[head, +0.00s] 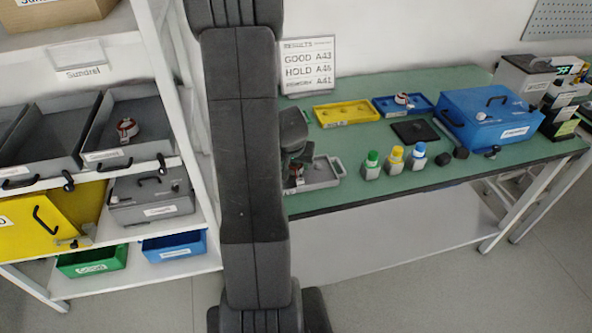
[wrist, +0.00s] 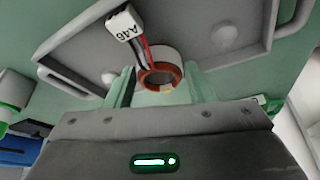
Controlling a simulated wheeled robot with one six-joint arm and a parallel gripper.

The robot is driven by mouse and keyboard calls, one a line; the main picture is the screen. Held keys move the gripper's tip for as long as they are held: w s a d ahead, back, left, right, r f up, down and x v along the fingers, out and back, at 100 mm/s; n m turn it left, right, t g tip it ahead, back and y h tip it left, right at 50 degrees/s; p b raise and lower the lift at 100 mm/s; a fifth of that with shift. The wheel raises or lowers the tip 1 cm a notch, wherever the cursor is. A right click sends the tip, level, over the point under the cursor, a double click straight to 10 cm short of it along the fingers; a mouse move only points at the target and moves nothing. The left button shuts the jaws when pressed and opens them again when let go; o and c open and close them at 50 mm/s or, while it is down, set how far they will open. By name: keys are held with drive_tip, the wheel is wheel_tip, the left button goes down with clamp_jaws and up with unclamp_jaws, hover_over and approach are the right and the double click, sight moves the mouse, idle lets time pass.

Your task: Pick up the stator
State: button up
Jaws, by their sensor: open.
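A stator (wrist: 158,77), a ring with copper-coloured windings and a white body, lies in a grey tray (wrist: 85,80) in the wrist view. Dark and red wires run from it to a white tag (wrist: 125,22) reading A46. My gripper (wrist: 160,72) is open, with one pale green finger on each side of the stator; I cannot tell whether they touch it. In the head view my gripper (head: 294,160) is over the left end of the grey tray (head: 325,181), and the stator there is partly hidden.
On the green table (head: 460,183) stand a yellow tray (head: 346,113), a blue tray (head: 420,110) holding another stator, a black mat (head: 415,131), three capped bottles (head: 394,160) and a blue case (head: 490,118). A shelf at left has a grey bin (head: 150,112) with another stator.

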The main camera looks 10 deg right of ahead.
drive_tip(key=c, duration=0.7)
drive_tip(key=shift+r, duration=0.1)
